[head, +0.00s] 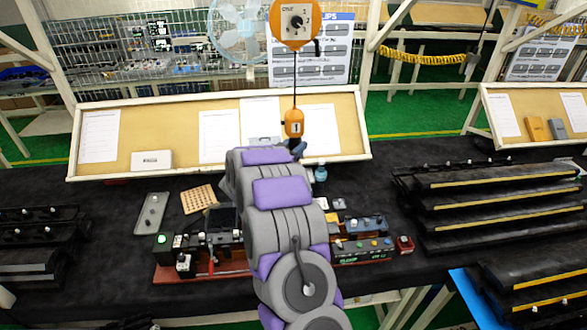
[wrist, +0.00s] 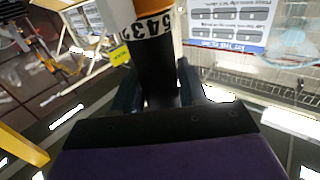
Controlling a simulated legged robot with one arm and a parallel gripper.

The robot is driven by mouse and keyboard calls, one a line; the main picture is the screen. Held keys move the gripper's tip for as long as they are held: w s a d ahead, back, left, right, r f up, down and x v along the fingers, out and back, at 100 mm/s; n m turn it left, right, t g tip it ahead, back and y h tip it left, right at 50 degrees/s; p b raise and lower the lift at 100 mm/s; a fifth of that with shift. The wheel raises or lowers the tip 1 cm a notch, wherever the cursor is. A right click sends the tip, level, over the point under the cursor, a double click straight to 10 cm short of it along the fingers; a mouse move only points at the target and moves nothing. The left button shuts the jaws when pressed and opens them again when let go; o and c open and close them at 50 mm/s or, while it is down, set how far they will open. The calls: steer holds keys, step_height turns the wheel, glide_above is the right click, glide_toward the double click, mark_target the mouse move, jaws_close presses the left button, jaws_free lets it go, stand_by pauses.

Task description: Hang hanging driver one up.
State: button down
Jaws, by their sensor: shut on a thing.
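Hanging driver one (head: 294,124), orange with a white label reading 1, is upright on a thin cord below the orange balancer marked ONE (head: 297,22). My gripper (head: 298,148) is at its lower end, partly hidden behind my own grey and purple arm. In the wrist view, the driver's black body (wrist: 157,70) stands between the two dark fingers of my gripper (wrist: 158,88), which is shut on it. Above the black part, a white numbered ring and some orange show. The driver's tip is hidden.
A framed cork board (head: 172,112) with papers stands behind the driver. A red-based fixture (head: 200,262) with small parts lies on the black table below my arm. Black stepped racks (head: 490,205) stand at right, with more dark racks (head: 40,240) at left.

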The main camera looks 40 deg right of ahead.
jaws_free()
stand_by(0.8)
steer(key=shift+a, duration=0.15)
stand_by(0.4)
steer(key=r+p+v, duration=0.1)
steer(key=r+v, duration=0.1)
steer(key=v, duration=0.7)
steer(key=shift+s+a, duration=0.15)
steer(key=shift+a, duration=0.2)
stand_by(1.1)
steer(key=b+v, duration=0.2)
steer(key=v, duration=1.5)
steer(key=shift+a, duration=0.3)
steer(key=shift+s+r, duration=0.1)
